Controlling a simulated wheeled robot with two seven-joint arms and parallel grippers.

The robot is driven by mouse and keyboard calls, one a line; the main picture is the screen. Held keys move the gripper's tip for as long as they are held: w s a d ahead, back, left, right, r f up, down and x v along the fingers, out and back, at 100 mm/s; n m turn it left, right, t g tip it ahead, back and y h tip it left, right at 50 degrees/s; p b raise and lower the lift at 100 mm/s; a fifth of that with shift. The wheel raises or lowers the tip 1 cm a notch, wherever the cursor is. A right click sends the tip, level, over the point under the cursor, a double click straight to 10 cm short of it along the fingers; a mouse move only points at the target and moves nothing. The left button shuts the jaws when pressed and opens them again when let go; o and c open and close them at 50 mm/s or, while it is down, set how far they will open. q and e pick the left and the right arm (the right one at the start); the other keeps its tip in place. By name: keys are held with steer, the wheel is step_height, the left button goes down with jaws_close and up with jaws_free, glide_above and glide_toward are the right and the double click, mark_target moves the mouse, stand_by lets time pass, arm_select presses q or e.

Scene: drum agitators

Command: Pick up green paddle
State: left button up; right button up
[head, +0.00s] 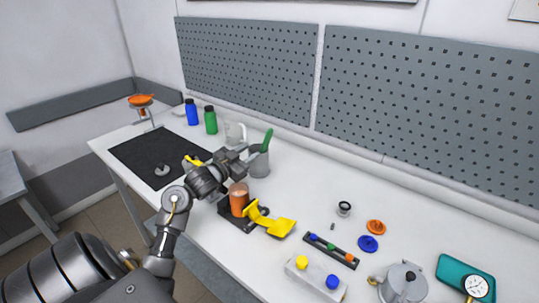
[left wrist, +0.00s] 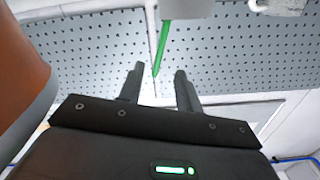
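The green paddle (head: 267,140) stands tilted in a grey cup (head: 260,164), its green upper part sticking out above the rim. My left gripper (head: 250,153) is open, its fingers right beside the paddle and the cup. In the left wrist view the green paddle (left wrist: 162,45) hangs down the picture from the grey cup (left wrist: 187,8), its narrow end reaching between the open fingertips of my left gripper (left wrist: 158,72). The fingers look apart from it. The paddle's lower part is hidden in the cup. My right gripper is not in view.
A copper-coloured cylinder (head: 239,198) and a yellow scoop-like part (head: 270,220) stand close below the gripper. A white mug (head: 235,132), a green bottle (head: 211,121) and a blue bottle (head: 192,112) are behind. The pegboard (head: 250,65) bounds the back. Table room is clear right of the cup.

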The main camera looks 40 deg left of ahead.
mark_target(264, 143)
arm_select(q)
steer(key=w+p, duration=0.3)
steer(key=w, duration=0.7)
steer(key=shift+w+f, duration=0.1)
steer(key=shift+w, duration=0.15)
steer(key=shift+a, duration=0.1)
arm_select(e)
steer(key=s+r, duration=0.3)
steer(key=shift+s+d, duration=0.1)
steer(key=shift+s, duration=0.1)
arm_select(q)
steer(key=shift+s, duration=0.1)
jaws_close()
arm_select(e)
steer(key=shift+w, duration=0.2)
